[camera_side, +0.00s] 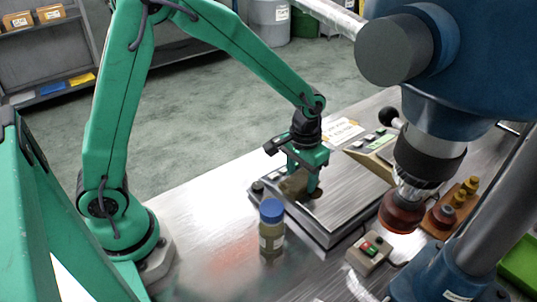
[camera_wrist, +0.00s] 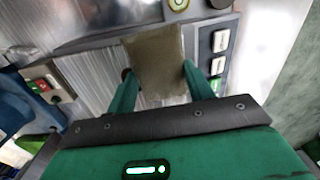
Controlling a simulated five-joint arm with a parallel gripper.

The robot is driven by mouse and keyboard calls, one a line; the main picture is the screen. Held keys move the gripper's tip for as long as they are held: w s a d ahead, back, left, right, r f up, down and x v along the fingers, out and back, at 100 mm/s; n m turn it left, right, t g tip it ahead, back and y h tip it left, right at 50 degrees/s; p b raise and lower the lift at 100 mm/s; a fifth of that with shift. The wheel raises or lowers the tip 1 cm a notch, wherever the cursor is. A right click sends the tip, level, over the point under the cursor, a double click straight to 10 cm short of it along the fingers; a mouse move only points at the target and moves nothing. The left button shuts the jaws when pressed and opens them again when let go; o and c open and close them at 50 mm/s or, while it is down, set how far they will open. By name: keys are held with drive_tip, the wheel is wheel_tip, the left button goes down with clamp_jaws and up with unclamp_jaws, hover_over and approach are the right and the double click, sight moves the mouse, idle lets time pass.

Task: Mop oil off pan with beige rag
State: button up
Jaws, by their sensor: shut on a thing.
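The beige rag (camera_side: 293,185) is held between the fingers of my gripper (camera_side: 303,188), low over the metal pan (camera_side: 345,200). In the wrist view the rag (camera_wrist: 156,55) spans the gap between my two green fingers (camera_wrist: 158,75) and reaches forward past their tips. The brushed metal pan (camera_wrist: 90,62) lies beneath it. I cannot tell whether the rag touches the pan. No oil can be clearly made out on the pan; the rag and fingers hide part of its surface.
A bottle with a blue cap (camera_side: 271,230) stands in front of the pan. A blue drill press (camera_side: 430,130) overhangs the right side. A switch box (camera_side: 369,250) sits at front right, with a wooden block of fittings (camera_side: 452,208) behind it. The bench at front left is clear.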

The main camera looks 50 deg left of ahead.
sight(338, 201)
drive_tip(key=d, duration=0.9)
drive_tip(key=shift+a, duration=0.1)
drive_tip(key=shift+w+a, duration=0.65)
drive_tip(key=shift+a, duration=1)
drive_tip(key=shift+w+a, duration=0.7)
drive_tip(key=shift+a, duration=0.95)
drive_tip(key=shift+w+a, duration=0.65)
drive_tip(key=shift+a, duration=1)
drive_tip(key=shift+d, duration=0.1)
drive_tip(key=shift+d, duration=4.95)
